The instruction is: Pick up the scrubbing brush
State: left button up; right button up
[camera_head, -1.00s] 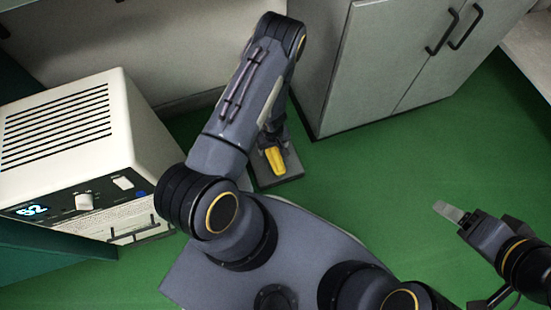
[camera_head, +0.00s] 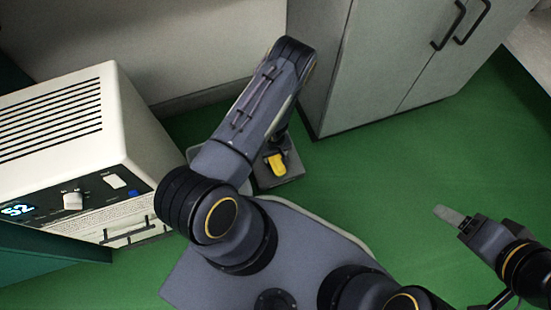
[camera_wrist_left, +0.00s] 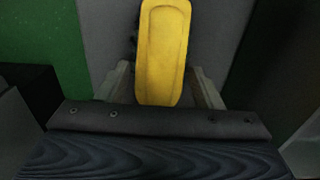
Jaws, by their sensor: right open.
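The scrubbing brush (camera_head: 277,164) shows as a small yellow shape on a grey slab near the floor, partly covered by my left arm. In the left wrist view its long yellow body (camera_wrist_left: 164,50) fills the top middle. My left gripper (camera_wrist_left: 162,80) has its two fingers apart, one on each side of the yellow body, with narrow gaps visible. In the head view the left fingers are mostly hidden by the forearm. My right gripper (camera_head: 452,217) is open and empty over the green floor at the right, far from the brush.
The grey slab (camera_head: 290,178) bears the brush. A white vented box with a display (camera_head: 120,130) stands at the left. A grey cabinet with black handles (camera_head: 380,70) stands behind to the right. The green floor (camera_head: 370,180) is clear between the slab and my right gripper.

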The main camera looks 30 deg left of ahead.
pick_arm(q)
jog(key=c, duration=0.7)
jog(key=shift+c, duration=0.2)
jog(key=shift+r+p, duration=0.4)
jog(key=shift+r, duration=0.15)
notch_tip(320, 180, up, 3)
jog(key=shift+f+p, duration=0.1)
jog(key=shift+p, duration=0.8)
jog(key=s+d+r+p, duration=0.3)
jog(key=s+d+r, duration=0.3)
jog(key=d+r, duration=0.3)
jog(key=d, duration=0.3)
jog(key=shift+d+p, duration=0.35)
jog(key=shift+p, duration=0.05)
